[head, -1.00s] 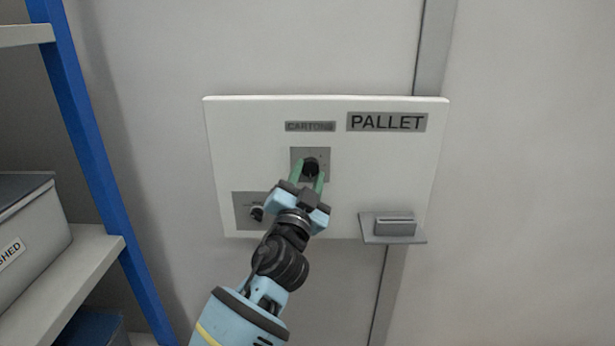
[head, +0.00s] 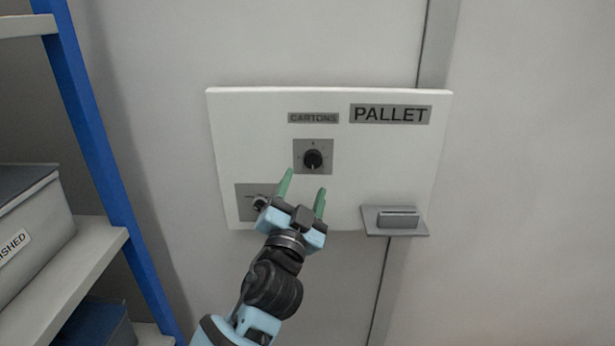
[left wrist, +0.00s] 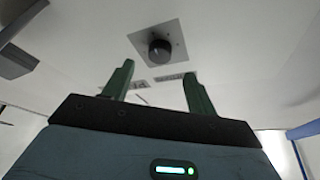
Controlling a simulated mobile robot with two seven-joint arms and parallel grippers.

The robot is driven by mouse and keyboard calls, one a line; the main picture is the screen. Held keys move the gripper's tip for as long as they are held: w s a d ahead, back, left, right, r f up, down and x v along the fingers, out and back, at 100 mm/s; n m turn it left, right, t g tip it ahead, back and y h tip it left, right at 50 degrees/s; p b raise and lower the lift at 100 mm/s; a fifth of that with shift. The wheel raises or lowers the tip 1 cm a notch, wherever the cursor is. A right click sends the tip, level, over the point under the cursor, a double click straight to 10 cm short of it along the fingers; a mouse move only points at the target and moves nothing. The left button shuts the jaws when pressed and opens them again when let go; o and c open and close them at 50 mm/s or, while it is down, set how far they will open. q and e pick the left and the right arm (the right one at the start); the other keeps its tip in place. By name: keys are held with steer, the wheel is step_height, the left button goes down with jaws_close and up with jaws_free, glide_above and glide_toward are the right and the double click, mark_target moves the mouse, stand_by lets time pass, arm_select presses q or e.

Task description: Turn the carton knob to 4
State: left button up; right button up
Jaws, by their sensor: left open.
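The carton knob (head: 313,159) is a round black dial on a grey square plate under the CARTONS label (head: 313,118). A light pointer mark shows on its lower part; the numbers around it are too small to read. My left gripper (head: 304,191) has green fingers spread open and stands apart from the knob, below it in the head view. Nothing is between the fingers. In the left wrist view the knob (left wrist: 160,49) shows beyond the open fingertips (left wrist: 160,76). My right gripper is in neither view.
The white panel (head: 390,157) carries a PALLET label (head: 390,114), a grey slotted holder (head: 397,219) at lower right and a second small control (head: 259,203) at lower left, partly beside my gripper. A blue-posted shelf (head: 95,160) with bins stands at left.

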arm_select(q)
steer(key=shift+v, duration=1.05)
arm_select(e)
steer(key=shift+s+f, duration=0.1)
arm_select(q)
steer(key=shift+f, duration=0.1)
